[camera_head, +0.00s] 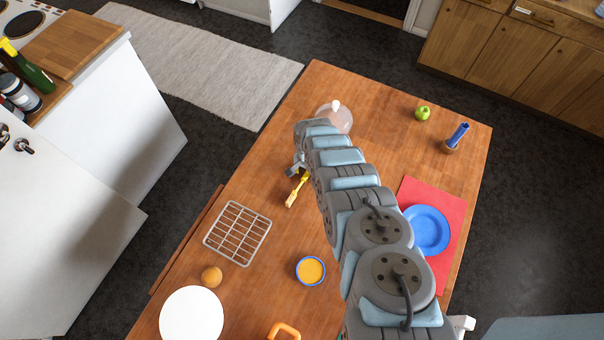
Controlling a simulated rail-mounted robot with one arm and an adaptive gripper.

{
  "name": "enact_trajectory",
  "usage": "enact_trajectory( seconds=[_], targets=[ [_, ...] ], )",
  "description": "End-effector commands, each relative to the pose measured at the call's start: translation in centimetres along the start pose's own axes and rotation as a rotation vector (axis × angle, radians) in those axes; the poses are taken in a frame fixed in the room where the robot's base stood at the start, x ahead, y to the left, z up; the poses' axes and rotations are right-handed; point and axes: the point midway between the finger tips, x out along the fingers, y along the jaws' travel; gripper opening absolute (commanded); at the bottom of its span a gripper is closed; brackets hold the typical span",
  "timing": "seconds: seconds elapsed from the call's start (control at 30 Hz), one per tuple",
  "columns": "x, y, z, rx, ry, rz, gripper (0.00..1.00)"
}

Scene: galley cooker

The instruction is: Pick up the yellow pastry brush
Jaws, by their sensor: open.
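The yellow pastry brush (293,196) lies on the wooden table, left of my arm, with its paler end toward the lower left. Its upper end is close to my gripper (297,174). My gripper is open and shows only in part, at the far end of my arm, just above the brush's upper end. I cannot tell whether the fingers touch the brush or stand around it.
A wire rack (237,233) lies left of the brush, and a blue-rimmed bowl (311,271) below it. A clear dome with a white knob (336,105) stands beyond my wrist. A blue plate (426,230) sits on a red mat (452,208) at right.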

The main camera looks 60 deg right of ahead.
Motion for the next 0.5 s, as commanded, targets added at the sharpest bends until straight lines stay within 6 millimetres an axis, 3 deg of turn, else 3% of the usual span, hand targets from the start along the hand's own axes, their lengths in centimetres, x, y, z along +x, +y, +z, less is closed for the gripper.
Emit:
enact_trajectory(
  seconds=[0.27, 0.43, 0.47, 0.5],
  targets=[
    [0.03, 0.03, -0.02, 0.000, 0.000, 0.001, 0.53],
    [0.02, 0.02, -0.02, 0.000, 0.000, 0.001, 0.07],
    [0.02, 0.02, -0.03, 0.000, 0.000, 0.000, 0.00],
    [0.02, 0.02, -0.03, 0.000, 0.000, 0.000, 0.00]
  ],
)
